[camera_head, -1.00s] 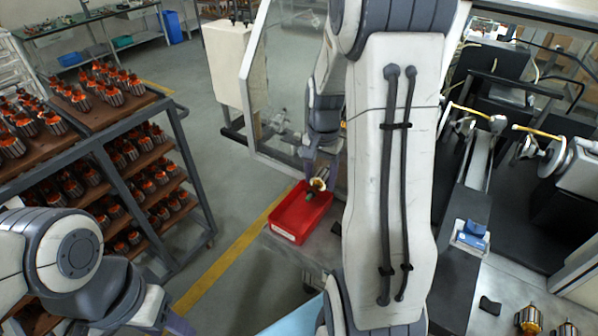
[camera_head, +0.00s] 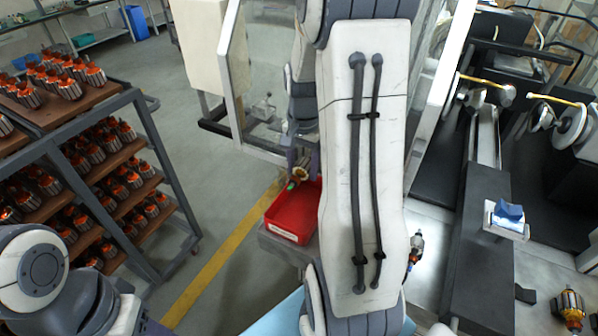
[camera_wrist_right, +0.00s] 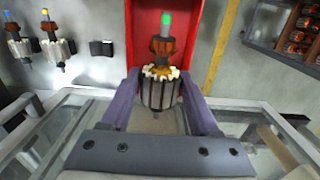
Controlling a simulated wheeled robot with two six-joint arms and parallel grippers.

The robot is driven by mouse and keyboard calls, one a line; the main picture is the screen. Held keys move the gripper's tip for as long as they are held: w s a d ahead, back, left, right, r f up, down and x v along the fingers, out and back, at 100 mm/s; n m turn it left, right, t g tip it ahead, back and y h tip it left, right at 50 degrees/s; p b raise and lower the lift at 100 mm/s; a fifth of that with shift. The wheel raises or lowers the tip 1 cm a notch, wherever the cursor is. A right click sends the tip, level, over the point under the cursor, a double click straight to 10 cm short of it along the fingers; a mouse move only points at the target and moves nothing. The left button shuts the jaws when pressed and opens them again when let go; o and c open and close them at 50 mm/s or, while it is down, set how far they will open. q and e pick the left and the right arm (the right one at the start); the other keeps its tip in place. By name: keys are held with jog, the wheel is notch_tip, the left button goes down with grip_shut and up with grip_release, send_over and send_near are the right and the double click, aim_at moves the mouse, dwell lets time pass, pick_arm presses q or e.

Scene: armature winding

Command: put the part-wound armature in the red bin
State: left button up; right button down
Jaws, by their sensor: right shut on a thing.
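The part-wound armature (camera_wrist_right: 160,88) has a grey slotted core, orange winding and a green shaft tip. In the right wrist view it is between the two fingers of my right gripper (camera_wrist_right: 158,105), which is shut on it. In the head view the armature (camera_head: 297,178) shows small at the far edge of the red bin, with my right gripper (camera_head: 299,160) beyond it. The red bin (camera_head: 290,225) stands left of my right arm, which hides its right side. It also shows in the right wrist view (camera_wrist_right: 145,45), behind the armature. My left arm shows at lower left; its gripper jaws are not visible.
A rack (camera_head: 150,105) of several armatures stands at left. A winding machine (camera_head: 490,130) is at right. A clear guard panel (camera_head: 255,80) is close to my right forearm. Open floor with a yellow line lies left of the bin.

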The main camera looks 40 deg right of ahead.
jog(key=shift+f+b, duration=2.95)
jog(key=shift+f, duration=0.7)
jog(key=shift+c, duration=0.3)
grip_release()
jog(key=shift+r, duration=0.1)
notch_tip(320, 180, up, 10)
jog(key=shift+r+b, duration=0.15)
jog(key=shift+b, duration=0.5)
